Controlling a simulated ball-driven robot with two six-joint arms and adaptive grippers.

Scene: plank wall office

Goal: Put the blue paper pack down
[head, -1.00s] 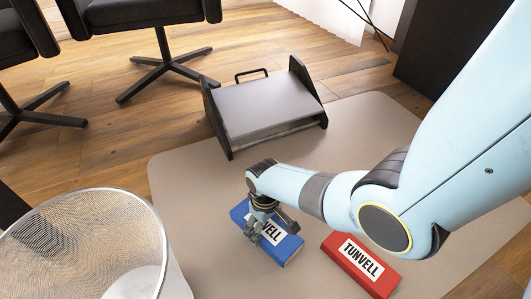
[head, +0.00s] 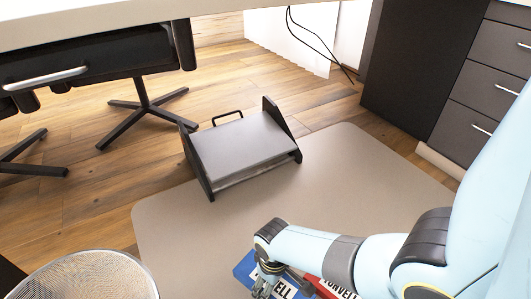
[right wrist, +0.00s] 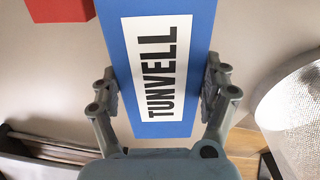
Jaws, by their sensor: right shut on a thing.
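The blue paper pack (head: 245,268) with a white TUNVELL label is at the bottom of the head view, partly hidden by my right gripper (head: 270,284). In the right wrist view the blue pack (right wrist: 200,22) lies between the two fingers of my right gripper (right wrist: 160,72), which press on its long sides. The gripper is shut on it. The pack is over the beige mat (head: 190,225); it looks raised, but its height is hard to tell. My left gripper is not in view.
A red TUNVELL pack (head: 325,287) is close to the right of the blue one. A black-sided grey footrest (head: 245,150) stands at the mat's far edge. A mesh bin (head: 85,275) is at lower left. A desk edge (head: 110,18) crosses the top; drawers (head: 485,75) stand right.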

